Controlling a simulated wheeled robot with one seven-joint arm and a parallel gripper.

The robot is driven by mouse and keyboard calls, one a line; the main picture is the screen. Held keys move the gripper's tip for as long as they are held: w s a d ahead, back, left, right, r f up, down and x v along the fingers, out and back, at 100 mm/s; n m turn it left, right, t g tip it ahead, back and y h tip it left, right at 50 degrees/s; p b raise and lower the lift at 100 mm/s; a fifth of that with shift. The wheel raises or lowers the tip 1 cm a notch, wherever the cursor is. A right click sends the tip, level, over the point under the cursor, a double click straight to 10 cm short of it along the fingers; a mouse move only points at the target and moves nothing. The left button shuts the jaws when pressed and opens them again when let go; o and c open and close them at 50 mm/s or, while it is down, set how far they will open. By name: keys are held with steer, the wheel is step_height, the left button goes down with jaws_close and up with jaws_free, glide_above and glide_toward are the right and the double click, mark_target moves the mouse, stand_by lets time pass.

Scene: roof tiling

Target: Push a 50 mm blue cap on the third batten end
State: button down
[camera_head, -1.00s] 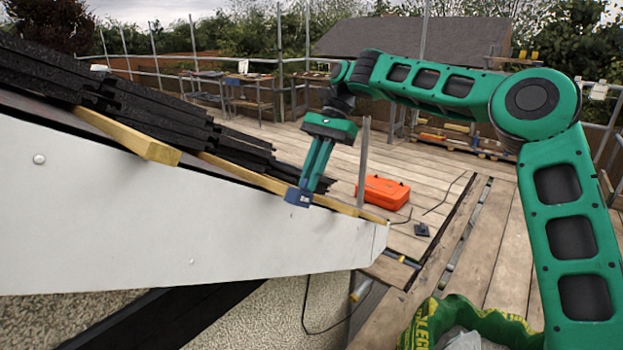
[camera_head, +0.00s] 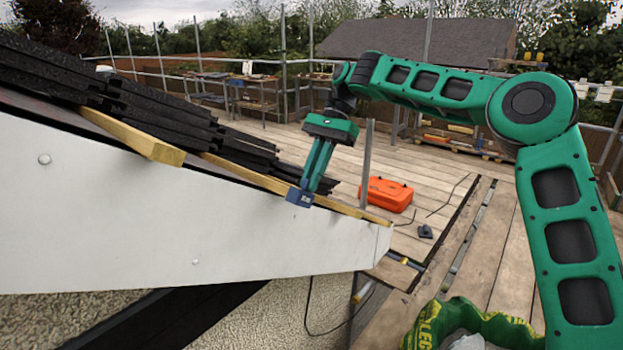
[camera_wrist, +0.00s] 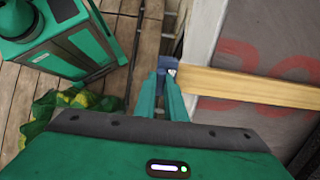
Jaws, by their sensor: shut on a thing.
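My gripper (camera_head: 303,191) points down at the verge of the roof, its two teal fingers shut on a small blue cap (camera_head: 299,198). The cap also shows between the fingertips in the wrist view (camera_wrist: 168,66). There the end of a pale wooden batten (camera_wrist: 240,86) lies right beside the cap, at its right. They look close or touching; I cannot tell whether the cap is over the batten end. In the head view the gripper and cap hide part of the timber behind. Another batten end (camera_head: 155,147) sticks out bare further up the verge.
A white verge board (camera_head: 180,220) slopes below the battens. Black tiles (camera_head: 160,115) are stacked up the roof. An orange case (camera_head: 386,194) lies on the scaffold boards. Grey underlay (camera_wrist: 270,35) shows beside the batten.

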steer(key=shift+a, duration=0.1)
stand_by(0.5)
steer(key=c, duration=1.7)
jaws_free()
steer(key=shift+c, duration=0.2)
steer(key=shift+w+r, duration=0.1)
steer(key=shift+w, duration=0.05)
steer(key=shift+v, duration=2.85)
